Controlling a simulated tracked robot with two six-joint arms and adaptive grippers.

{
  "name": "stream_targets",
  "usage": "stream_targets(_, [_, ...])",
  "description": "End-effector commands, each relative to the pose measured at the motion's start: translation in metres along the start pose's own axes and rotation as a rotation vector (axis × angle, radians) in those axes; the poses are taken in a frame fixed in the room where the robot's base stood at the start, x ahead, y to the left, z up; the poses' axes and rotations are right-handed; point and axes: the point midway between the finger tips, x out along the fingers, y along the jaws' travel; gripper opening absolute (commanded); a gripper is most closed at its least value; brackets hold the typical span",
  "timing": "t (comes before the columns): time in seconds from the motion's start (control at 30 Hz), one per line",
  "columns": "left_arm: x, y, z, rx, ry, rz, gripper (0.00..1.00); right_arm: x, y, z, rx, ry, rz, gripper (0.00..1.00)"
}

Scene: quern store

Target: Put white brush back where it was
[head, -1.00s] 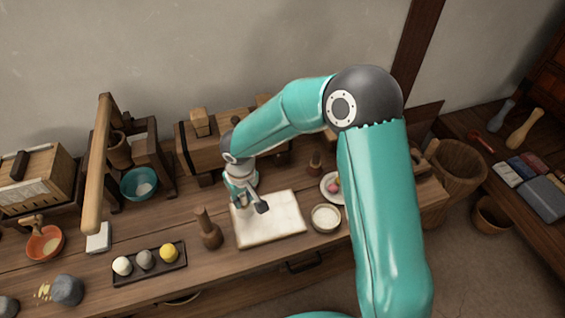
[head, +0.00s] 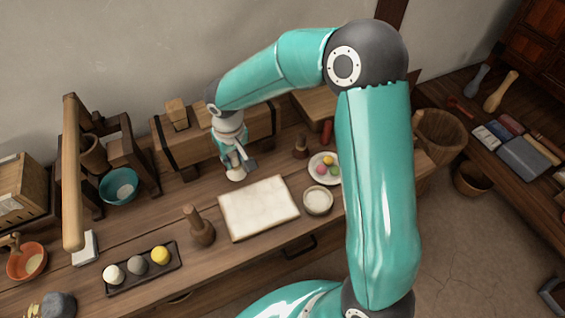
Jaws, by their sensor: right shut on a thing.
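My right gripper (head: 238,160) is behind the white board (head: 258,210), in front of the long wooden box at the back of the table. It is shut on a small pale thing, the white brush (head: 236,175), whose light end shows just below the fingers. Much of the brush is hidden by the gripper, and I cannot tell whether it touches the tabletop. My left gripper is not in view.
A wooden pestle (head: 200,228) stands left of the board, and a white-filled bowl (head: 317,200) and a plate of coloured balls (head: 324,168) are at its right. A dark tray (head: 141,268) holds three balls. The long box (head: 185,140) bounds the back.

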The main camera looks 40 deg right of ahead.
Motion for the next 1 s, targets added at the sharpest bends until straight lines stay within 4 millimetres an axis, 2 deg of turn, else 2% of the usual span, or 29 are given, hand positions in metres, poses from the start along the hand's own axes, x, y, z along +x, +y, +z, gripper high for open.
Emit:
stream_targets(0.03, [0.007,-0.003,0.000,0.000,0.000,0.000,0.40,-0.014,0.019,-0.009,0.064,0.013,0.008,0.00])
stream_targets(0.1, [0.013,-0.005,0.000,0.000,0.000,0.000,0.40,-0.037,0.046,-0.018,0.148,0.014,0.019,0.00])
stream_targets(0.3, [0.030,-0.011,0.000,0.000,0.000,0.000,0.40,-0.091,0.118,-0.027,0.363,0.007,0.037,0.00])
stream_targets(0.4, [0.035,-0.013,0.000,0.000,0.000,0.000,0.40,-0.106,0.142,-0.024,0.428,0.000,0.043,0.00])
stream_targets(0.47, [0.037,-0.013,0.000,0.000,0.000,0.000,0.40,-0.109,0.152,-0.022,0.452,-0.002,0.046,0.00])
stream_targets(0.57, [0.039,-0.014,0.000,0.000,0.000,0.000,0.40,-0.103,0.159,-0.019,0.469,-0.007,0.049,0.00])
stream_targets(0.67, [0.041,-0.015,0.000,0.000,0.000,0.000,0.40,-0.086,0.160,-0.016,0.470,-0.009,0.050,0.00])
stream_targets(1.0, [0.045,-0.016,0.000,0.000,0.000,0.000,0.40,0.003,0.158,-0.005,0.468,-0.011,0.049,0.00])
